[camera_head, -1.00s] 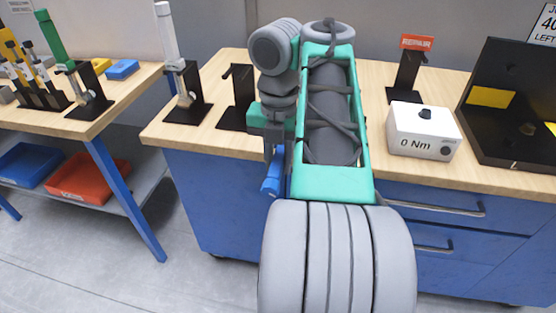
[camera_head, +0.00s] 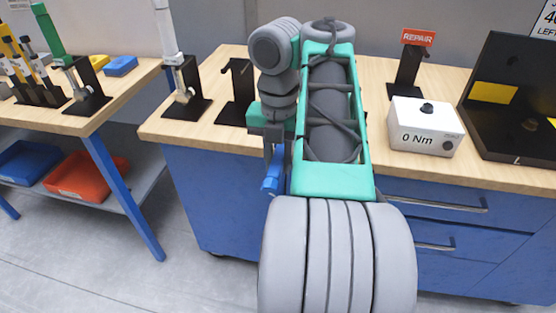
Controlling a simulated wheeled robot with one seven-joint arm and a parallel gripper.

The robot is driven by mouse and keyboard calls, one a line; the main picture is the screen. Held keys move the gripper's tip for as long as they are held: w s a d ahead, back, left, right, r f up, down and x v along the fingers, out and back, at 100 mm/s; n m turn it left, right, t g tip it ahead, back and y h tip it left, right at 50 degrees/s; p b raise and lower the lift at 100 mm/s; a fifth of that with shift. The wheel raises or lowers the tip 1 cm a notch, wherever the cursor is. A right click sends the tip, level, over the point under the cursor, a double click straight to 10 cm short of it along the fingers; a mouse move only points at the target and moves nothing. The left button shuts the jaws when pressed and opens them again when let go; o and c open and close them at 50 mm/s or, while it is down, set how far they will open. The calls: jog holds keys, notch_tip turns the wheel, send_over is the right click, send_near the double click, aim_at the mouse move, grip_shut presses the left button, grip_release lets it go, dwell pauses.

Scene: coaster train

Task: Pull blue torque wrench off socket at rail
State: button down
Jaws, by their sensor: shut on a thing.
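The blue torque wrench (camera_head: 271,180) shows only as a short blue end below my gripper, in front of the blue drawer cabinet. My gripper (camera_head: 273,150) is shut on it, near the front edge of the right workbench. My arm hides most of the gripper's fingers and the rest of the wrench. The rail and the socket cannot be made out.
The right workbench (camera_head: 190,133) carries a white wrench in a black stand (camera_head: 187,95), an empty-looking black stand (camera_head: 240,90), a white "0 Nm" box (camera_head: 425,128), a "REPAIR" stand (camera_head: 408,70) and an open black case (camera_head: 510,100). The left bench holds green and yellow wrenches.

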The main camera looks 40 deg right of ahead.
jog(key=shift+r, duration=0.15)
jog(key=shift+w+d, duration=0.7)
jog(key=shift+d, duration=0.2)
jog(key=shift+w+d, duration=0.7)
jog(key=shift+d, duration=0.2)
jog(key=shift+r+p, duration=1.25)
jog(key=shift+r, duration=0.25)
dwell(0.5)
jog(key=shift+r+p, duration=2.85)
jog(key=shift+r, duration=0.05)
jog(key=shift+f, duration=0.1)
